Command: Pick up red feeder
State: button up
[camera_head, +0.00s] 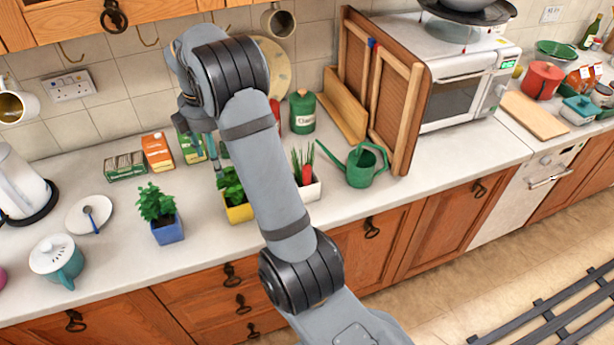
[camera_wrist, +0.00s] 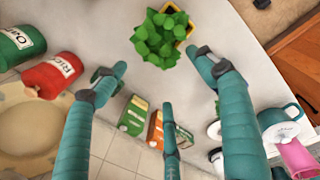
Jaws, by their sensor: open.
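A red, spike-shaped object (camera_head: 307,173), which looks like the red feeder, stands in a white planter (camera_head: 309,190) with green leaves, right of my forearm in the head view. I cannot make it out in the wrist view. My gripper (camera_head: 211,150) is left of it, above the counter and behind the yellow-potted plant. In the wrist view my gripper (camera_wrist: 160,72) has its teal fingers spread, with nothing between them. The leafy plant (camera_wrist: 163,38) in the yellow pot lies just beyond the fingertips. My arm hides part of that plant in the head view.
A green watering can (camera_head: 362,168) stands close right of the white planter, with wooden boards (camera_head: 395,110) behind. A blue-potted plant (camera_head: 164,228) and several cartons (camera_head: 157,152) are to the left. A red rice canister (camera_wrist: 48,76) stands at the back. The front counter strip is clear.

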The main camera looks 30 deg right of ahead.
jog(key=c, duration=0.6)
jog(key=shift+c, duration=0.3)
